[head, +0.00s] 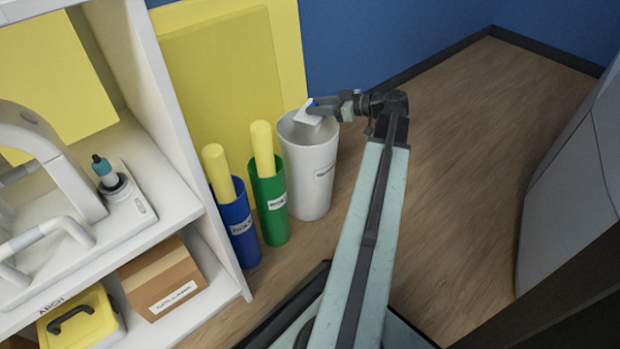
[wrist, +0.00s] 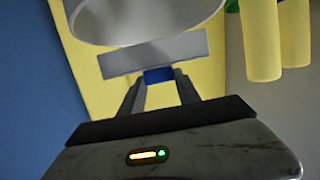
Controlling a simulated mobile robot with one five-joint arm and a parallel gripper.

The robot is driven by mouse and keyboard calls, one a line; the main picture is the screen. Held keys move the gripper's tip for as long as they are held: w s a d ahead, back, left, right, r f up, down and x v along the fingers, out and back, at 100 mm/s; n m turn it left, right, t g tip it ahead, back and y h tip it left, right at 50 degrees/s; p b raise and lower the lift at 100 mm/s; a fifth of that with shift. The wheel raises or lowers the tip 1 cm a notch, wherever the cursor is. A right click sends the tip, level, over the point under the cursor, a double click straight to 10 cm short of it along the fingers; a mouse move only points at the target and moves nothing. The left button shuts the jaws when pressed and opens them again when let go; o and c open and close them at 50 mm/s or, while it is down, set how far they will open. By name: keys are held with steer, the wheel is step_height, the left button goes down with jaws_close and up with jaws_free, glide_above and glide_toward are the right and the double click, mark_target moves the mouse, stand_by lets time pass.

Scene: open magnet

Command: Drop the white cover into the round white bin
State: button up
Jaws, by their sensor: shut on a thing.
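The white cover (head: 306,116) is a small flat pale piece above the mouth of the round white bin (head: 308,190), near the rim in the head view. My gripper (head: 320,106) is shut on the cover at its small blue part. In the wrist view the cover (wrist: 155,53) lies across the front of my fingers (wrist: 158,82), with the blue part between them. The bin (wrist: 145,18) shows just beyond the cover there. The bin stands upright on the floor and has a label. Its bottom inside is hidden.
A blue bin (head: 238,225) and a green bin (head: 270,205), each with a yellow roll, stand left of the white bin. A white shelf (head: 205,215) is further left. Yellow panels (head: 225,80) lean behind. Wooden floor (head: 455,150) is clear at right.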

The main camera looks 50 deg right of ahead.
steer(key=o, duration=1.4)
steer(key=shift+s, duration=0.1)
steer(key=p+v, duration=0.2)
steer(key=v, duration=0.5)
steer(key=shift+s+d+r+p, duration=0.1)
steer(key=shift+s+p, duration=0.2)
